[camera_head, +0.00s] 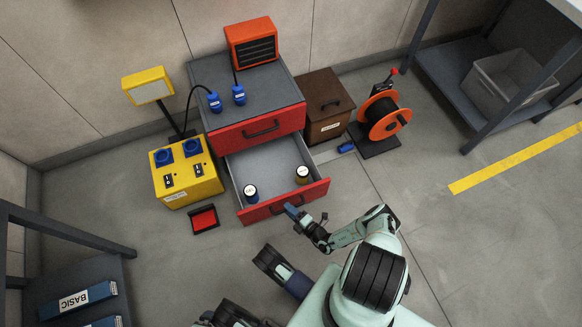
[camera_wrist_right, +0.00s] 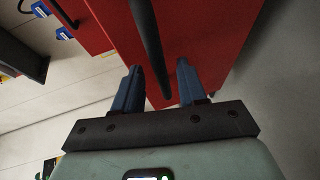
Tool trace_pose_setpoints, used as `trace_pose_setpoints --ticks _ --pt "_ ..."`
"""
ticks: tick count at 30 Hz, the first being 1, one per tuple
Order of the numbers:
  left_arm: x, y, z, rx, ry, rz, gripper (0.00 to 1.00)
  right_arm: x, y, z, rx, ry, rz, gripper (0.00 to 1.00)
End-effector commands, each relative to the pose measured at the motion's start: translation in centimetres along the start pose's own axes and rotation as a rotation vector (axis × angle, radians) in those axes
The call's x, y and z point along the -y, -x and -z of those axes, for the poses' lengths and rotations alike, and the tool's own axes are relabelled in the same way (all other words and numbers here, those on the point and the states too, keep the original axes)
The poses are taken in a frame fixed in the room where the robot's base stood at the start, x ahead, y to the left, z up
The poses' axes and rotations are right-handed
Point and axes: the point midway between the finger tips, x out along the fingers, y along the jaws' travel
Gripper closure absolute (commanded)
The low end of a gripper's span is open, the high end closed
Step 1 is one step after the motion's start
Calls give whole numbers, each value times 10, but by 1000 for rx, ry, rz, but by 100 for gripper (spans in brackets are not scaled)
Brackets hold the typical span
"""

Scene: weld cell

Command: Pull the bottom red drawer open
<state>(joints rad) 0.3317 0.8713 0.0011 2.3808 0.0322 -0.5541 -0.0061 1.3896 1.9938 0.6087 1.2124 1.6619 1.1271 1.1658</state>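The bottom red drawer (camera_head: 318,190) stands pulled out of the grey cabinet (camera_head: 277,82). My right gripper (camera_head: 291,209) is at the drawer's front. In the right wrist view its two blue fingers (camera_wrist_right: 158,88) are apart, with the dark bar handle (camera_wrist_right: 149,45) between them and a visible gap on each side. The red front (camera_wrist_right: 195,35) lies just beyond. I cannot make out my left gripper in the head view.
The upper red drawer (camera_head: 255,131) is shut. A yellow socket box (camera_head: 186,182) and a small red tray (camera_head: 204,219) stand left of the open drawer. A brown box (camera_head: 325,100) and an orange reel (camera_head: 384,117) stand right.

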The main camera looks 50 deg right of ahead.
Motion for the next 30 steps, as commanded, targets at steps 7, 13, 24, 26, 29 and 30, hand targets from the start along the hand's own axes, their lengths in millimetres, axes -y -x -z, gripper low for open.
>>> trace_pose_setpoints --ticks 7,13,24,26,29,30 --pt "0 0 0 0 0 0 0 1 1 -1 3 0 2 60" --pt "-5 6 6 -21 -5 -9 0 0 18 -2 7 0 4 60" --pt "-24 25 28 -93 -23 -43 0 0 99 -1 5 0 4 60" --pt "-25 26 28 -94 -25 -45 0 0 109 -1 4 -1 3 60" --pt "-26 27 25 -87 -25 -45 0 0 122 -1 4 0 3 60" --pt "-26 28 24 -84 -26 -45 0 0 126 -1 3 0 2 60"
